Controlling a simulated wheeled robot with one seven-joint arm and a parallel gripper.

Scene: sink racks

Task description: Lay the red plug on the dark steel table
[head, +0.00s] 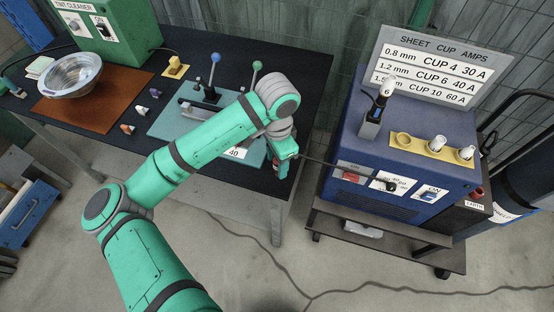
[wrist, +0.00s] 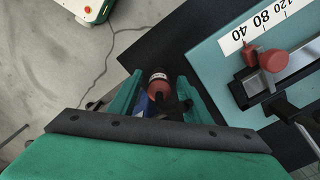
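The red plug (wrist: 157,82) sits between the two green fingers of my gripper (wrist: 160,90) in the wrist view; a dark part of it or its cable lies against the right finger. My gripper (head: 281,160) is shut on it, though the exact contact is partly hidden. In the head view my gripper is at the right end of the dark steel table (head: 300,75), by its edge. A dark cable runs from it to the blue machine (head: 420,140). The table's dark top (wrist: 160,42) also shows beyond the fingers in the wrist view.
A teal plate (head: 165,122) with levers and a scale lies on the table beside my gripper. A brown mat (head: 85,112) with a steel bowl (head: 70,72) is farther left. The tabletop's back right is bare. A gap separates table and machine cart (head: 385,235).

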